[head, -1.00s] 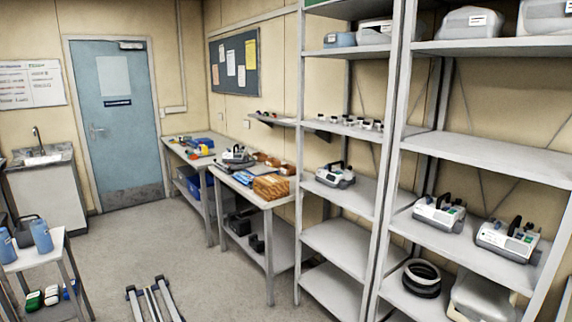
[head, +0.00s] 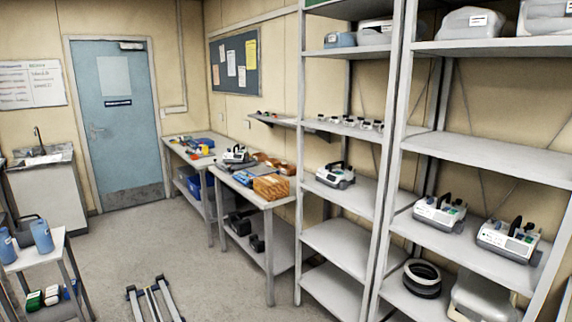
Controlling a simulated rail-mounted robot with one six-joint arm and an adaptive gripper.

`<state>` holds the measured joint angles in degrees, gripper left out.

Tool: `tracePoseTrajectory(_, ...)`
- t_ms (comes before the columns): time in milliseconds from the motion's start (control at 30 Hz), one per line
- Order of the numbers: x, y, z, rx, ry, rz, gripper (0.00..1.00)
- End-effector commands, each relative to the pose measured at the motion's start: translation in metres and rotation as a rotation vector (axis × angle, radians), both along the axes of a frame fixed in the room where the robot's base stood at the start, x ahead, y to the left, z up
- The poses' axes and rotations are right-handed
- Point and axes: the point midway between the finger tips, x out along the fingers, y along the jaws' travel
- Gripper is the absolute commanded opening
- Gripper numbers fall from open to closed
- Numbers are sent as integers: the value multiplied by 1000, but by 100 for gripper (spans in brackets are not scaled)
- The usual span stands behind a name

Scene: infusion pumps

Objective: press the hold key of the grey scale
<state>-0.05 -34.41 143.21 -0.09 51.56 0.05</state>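I cannot make out a grey scale or a hold key for certain in the head view. White devices with dark handles stand in several places: one on the bench (head: 235,154), one on the middle shelf of the left rack (head: 335,175), and two on the right rack, a left one (head: 438,213) and a right one (head: 508,240). Their keys are too small to read. My gripper is not in view.
A shelf rack (head: 480,152) fills the right side. Two workbenches line the wall, the nearer one holding a brown box (head: 270,187). A small table (head: 38,258) with blue containers stands at left. A blue door (head: 115,125) is at the back. Open floor (head: 150,240) lies between.

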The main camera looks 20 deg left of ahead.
Motion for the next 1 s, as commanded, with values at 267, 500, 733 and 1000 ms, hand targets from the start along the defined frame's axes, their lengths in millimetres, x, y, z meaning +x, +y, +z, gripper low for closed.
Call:
tracePoseTrajectory(267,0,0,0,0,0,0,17)
tracePoseTrajectory(500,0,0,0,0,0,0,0)
tracePoseTrajectory(733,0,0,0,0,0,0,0)
tracePoseTrajectory(1000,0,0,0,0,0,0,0)
